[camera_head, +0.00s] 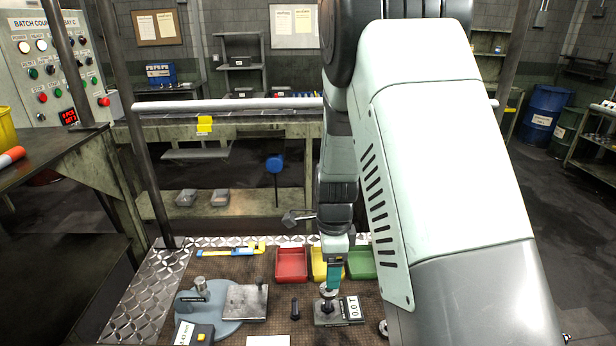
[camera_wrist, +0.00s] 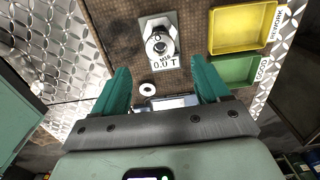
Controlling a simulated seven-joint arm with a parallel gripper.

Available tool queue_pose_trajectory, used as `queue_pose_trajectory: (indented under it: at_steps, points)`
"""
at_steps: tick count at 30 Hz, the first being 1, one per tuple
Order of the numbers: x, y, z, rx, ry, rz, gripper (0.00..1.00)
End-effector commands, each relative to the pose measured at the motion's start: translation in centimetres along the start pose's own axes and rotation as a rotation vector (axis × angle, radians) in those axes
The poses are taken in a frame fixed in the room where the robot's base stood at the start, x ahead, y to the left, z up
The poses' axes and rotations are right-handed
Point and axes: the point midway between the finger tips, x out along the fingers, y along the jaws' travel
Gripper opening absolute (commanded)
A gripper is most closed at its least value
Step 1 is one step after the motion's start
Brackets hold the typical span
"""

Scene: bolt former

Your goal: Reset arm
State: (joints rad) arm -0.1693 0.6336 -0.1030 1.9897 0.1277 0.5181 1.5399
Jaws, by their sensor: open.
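My gripper (camera_head: 334,272) hangs low over the brown work mat (camera_head: 240,268) in the head view, partly hidden by my arm. In the wrist view my gripper (camera_wrist: 160,66) has its two green fingers wide apart, with nothing held between them. Beyond the fingertips stands a small metal fixture (camera_wrist: 147,24) with a round metal part (camera_wrist: 160,43) on it and a label reading 0.0 T.
Red (camera_head: 291,265), yellow (camera_wrist: 243,27) and green (camera_wrist: 233,70) trays stand behind the fixture. A dark bolt-like piece (camera_head: 294,309) and a blue-grey device (camera_head: 215,310) with a metal plate stand to its left. A white ring (camera_wrist: 147,89) lies on the mat.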

Motion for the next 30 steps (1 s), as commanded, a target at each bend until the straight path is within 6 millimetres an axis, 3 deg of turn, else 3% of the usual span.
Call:
queue_pose_trajectory:
  at_steps: [5, 8, 12, 18, 24, 30]
  points:
    - [-6.4, 0.8, -0.2, -0.182, -0.016, -0.071, 0.75]
    - [-11.4, 2.5, -0.4, -0.358, -0.013, -0.127, 0.75]
    - [-17.5, 5.8, -0.9, -0.610, 0.014, -0.205, 0.75]
    - [-24.0, 11.9, -1.8, -0.969, 0.105, -0.303, 0.75]
    - [-27.7, 18.5, -2.6, -1.301, 0.244, -0.366, 0.75]
    - [-28.7, 22.6, -3.1, -1.512, 0.356, -0.380, 0.75]
